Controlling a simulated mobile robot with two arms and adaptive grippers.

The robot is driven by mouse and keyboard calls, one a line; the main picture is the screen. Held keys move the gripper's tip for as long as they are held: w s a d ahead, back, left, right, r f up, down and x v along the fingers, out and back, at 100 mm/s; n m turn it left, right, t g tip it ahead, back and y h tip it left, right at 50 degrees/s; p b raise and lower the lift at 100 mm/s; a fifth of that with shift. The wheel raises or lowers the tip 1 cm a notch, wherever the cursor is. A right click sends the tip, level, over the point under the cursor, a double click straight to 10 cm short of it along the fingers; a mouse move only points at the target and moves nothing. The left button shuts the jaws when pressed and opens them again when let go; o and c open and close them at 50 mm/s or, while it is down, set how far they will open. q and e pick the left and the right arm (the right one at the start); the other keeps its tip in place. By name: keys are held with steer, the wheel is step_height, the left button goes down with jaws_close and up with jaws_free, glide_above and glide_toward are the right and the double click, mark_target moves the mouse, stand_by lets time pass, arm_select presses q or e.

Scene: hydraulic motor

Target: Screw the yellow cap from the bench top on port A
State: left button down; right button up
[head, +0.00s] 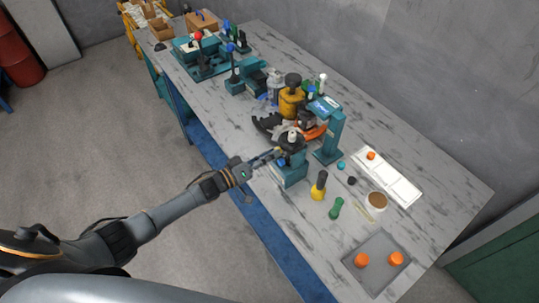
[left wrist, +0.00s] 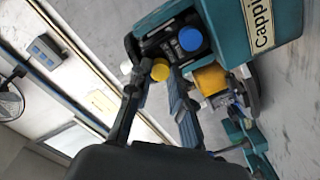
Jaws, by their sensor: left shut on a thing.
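My left gripper (head: 272,155) reaches in from the left to the teal capping stand (head: 292,174). In the left wrist view, the left gripper (left wrist: 158,82) is shut on the yellow cap (left wrist: 160,70), held between its fingertips. The cap is right beside the dark motor block (left wrist: 172,46) in the teal stand; I cannot tell whether they touch. A blue cap (left wrist: 190,39) sits on the face of that block. It also shows small in the head view. I cannot make out port A or its lettering. My right gripper is in neither view.
A teal post with a sign (head: 329,137) stands just right of the stand. A yellow-and-black bottle (head: 318,186), a green bottle (head: 336,208) and a grey tray (head: 377,262) with two orange caps are on the near bench. A white tray (head: 400,186) lies to the right.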

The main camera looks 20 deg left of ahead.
arm_select(q)
steer(key=shift+m+b, duration=0.85)
steer(key=shift+m, duration=2.05)
steer(key=m+b, duration=0.1)
steer(key=m, duration=0.3)
steer(key=shift+w+m+b, duration=0.1)
steer(key=shift+m+b, duration=0.2)
steer(key=shift+b, duration=0.05)
steer(key=c, duration=1.4)
jaws_free()
steer(key=shift+c, duration=0.2)
steer(key=shift+d, duration=0.1)
